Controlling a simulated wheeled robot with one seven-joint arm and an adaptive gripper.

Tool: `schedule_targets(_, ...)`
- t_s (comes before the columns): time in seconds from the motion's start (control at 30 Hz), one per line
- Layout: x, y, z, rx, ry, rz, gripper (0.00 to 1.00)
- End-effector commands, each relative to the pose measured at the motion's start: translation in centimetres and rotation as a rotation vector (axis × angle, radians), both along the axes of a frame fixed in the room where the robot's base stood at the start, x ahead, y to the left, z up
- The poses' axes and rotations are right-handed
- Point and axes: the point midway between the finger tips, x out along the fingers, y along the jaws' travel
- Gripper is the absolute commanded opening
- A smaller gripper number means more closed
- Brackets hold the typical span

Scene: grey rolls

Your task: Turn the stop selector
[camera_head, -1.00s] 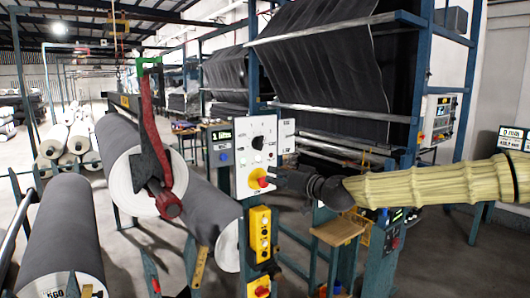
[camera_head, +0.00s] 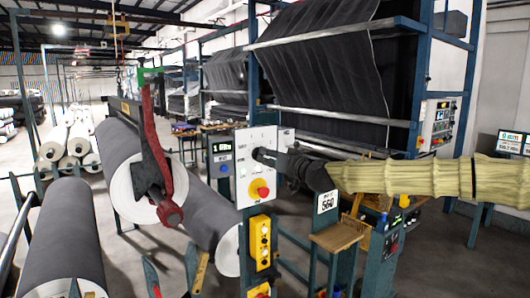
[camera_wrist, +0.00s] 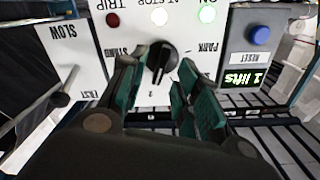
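The stop selector, a black rotary knob (camera_wrist: 161,60), sits on a white control panel (camera_head: 258,217) between the labels STAND and PARK, which read upside down in the wrist view. A pale mark shows near its lower end there. My gripper (camera_wrist: 157,78) is open, with one green-padded finger on each side of the knob. I cannot tell whether either finger touches it.
A red knob on a yellow disc (camera_head: 260,188) is just below my gripper. A yellow button box (camera_head: 259,242) hangs lower. A box with a blue button (camera_wrist: 260,35) and a lit display stands beside the panel. Large grey rolls (camera_head: 60,235) lie at left.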

Motion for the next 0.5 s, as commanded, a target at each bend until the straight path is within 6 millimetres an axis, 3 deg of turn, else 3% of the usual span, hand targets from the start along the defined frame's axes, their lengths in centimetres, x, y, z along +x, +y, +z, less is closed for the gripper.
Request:
schedule_targets(0.2,1.6,1.2,0.1,-0.001,0.001,0.000,0.32)
schedule_targets(0.5,2.2,1.7,0.0,0.000,0.000,0.001,0.32)
